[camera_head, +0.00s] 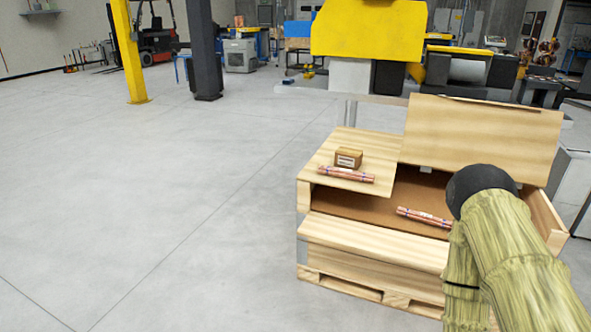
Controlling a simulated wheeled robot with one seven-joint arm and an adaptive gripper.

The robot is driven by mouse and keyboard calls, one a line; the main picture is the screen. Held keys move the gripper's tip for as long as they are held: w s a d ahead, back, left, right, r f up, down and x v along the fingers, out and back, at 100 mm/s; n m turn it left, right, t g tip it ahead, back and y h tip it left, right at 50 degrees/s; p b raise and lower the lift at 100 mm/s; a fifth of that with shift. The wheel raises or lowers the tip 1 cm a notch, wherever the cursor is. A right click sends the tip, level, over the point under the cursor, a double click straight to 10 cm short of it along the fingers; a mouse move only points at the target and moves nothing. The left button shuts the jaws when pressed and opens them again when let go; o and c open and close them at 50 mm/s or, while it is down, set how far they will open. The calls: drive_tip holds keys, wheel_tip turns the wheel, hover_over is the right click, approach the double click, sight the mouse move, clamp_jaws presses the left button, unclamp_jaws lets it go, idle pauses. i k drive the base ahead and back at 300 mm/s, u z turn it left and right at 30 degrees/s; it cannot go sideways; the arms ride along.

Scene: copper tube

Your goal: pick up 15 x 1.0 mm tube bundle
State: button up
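One copper tube bundle (346,174) lies on the wooden top panel at the left of the crate, in front of a small box. A second copper tube bundle (424,217) lies on the brown floor inside the open crate, its right end close to or behind my arm. Both have pale labels or bands; the print is too small to read, so I cannot tell which is 15 x 1.0 mm. My arm, in a yellowish cover with a dark round joint, reaches in from the lower right. My gripper does not show.
The wooden crate (375,262) stands on a pallet, with its lid (482,135) raised at the back. A small brown box (348,158) sits on the left panel. A yellow machine (368,30) stands behind. The grey floor at the left is clear up to a yellow post (128,55).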

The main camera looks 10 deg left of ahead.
sight(329, 171)
drive_tip(key=u, duration=0.85)
drive_tip(key=i, duration=0.8)
drive_tip(key=u, duration=0.6)
drive_tip(key=i, duration=1)
drive_tip(key=z, duration=0.9)
drive_tip(key=i, duration=0.75)
drive_tip(key=z, duration=0.9)
